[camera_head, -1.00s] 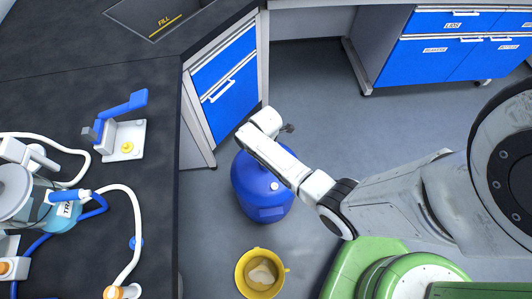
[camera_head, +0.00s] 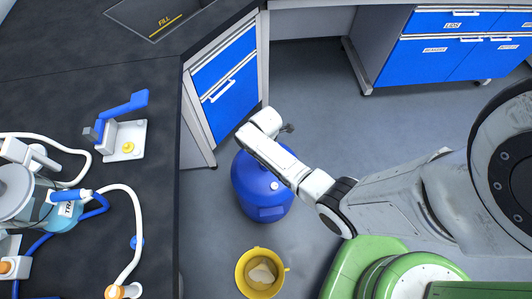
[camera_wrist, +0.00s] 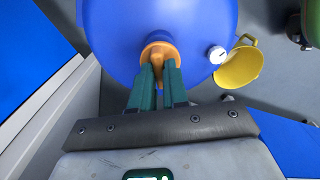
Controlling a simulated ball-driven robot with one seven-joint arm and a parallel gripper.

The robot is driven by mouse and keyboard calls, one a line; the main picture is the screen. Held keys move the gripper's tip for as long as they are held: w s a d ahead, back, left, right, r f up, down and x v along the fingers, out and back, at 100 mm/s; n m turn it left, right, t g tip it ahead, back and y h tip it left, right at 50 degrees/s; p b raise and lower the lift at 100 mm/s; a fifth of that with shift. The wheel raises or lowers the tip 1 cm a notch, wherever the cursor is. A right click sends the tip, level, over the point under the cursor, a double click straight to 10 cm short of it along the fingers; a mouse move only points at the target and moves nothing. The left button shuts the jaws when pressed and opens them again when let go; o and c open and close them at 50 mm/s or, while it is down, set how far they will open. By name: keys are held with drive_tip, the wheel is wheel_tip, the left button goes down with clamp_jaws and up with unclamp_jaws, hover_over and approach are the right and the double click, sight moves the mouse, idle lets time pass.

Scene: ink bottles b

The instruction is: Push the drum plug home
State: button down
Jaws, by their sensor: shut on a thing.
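A blue drum (camera_head: 262,190) stands on the floor beside the dark bench, partly hidden under my arm in the head view. In the wrist view the drum (camera_wrist: 120,32) fills the top middle. An orange plug (camera_wrist: 160,52) shows on the drum's near part. My gripper (camera_wrist: 160,68) has its green fingers shut on the plug. The plug appears to be at the drum's surface; how deep it sits I cannot tell. In the head view the fingertips and plug are hidden by my arm.
A yellow bucket (camera_head: 260,272) stands on the floor close to the drum. A white round gauge or cap (camera_wrist: 217,54) is on the drum. The bench (camera_head: 90,230) and a blue-drawer cabinet (camera_head: 228,90) border the left. Grey floor (camera_head: 325,115) lies open to the right.

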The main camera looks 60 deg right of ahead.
drive_tip(key=shift+f+b, duration=1.05)
drive_tip(key=shift+f, duration=0.45)
idle(0.3)
drive_tip(key=shift+p, duration=0.3)
idle(1.5)
idle(0.4)
drive_tip(key=c, duration=1.1)
unclamp_jaws()
drive_tip(key=shift+o, duration=0.2)
wheel_tip(320, 180, up, 11)
drive_tip(key=shift+f+p, duration=0.1)
drive_tip(key=shift+p, duration=1.1)
drive_tip(key=shift+a, duration=0.1)
